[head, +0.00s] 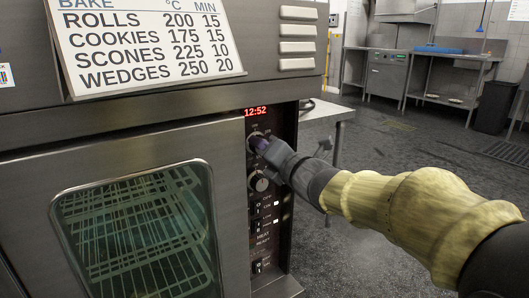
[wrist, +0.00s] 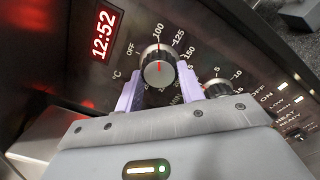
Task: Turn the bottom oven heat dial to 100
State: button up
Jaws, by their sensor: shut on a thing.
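The heat dial (wrist: 159,68) is a round silver knob with a red line, on the dark oven panel below the 12:52 display. In the wrist view its red line points up at the 100 mark, with OFF to the left and 125 to the right. In the head view the dial (head: 254,137) is partly hidden by my gripper (head: 261,144). My gripper (wrist: 158,78) has its two purple fingers on either side of the dial and is shut on it. The oven (head: 110,150) has a closed glass door left of the panel.
A second dial (head: 258,181) sits just below; it also shows in the wrist view (wrist: 217,88), close to the right finger. Switches (head: 262,225) lie lower on the panel. A bake chart (head: 145,40) stands above the oven. Open floor (head: 390,160) lies to the right.

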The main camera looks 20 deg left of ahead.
jog(key=shift+f, duration=0.3)
jog(key=o, duration=1)
jog(key=shift+c, duration=0.2)
jog(key=shift+r, duration=0.15)
jog(key=shift+d+r, duration=0.1)
jog(key=p+v, duration=0.5)
jog(key=v, duration=1.2)
jog(key=shift+s, duration=0.2)
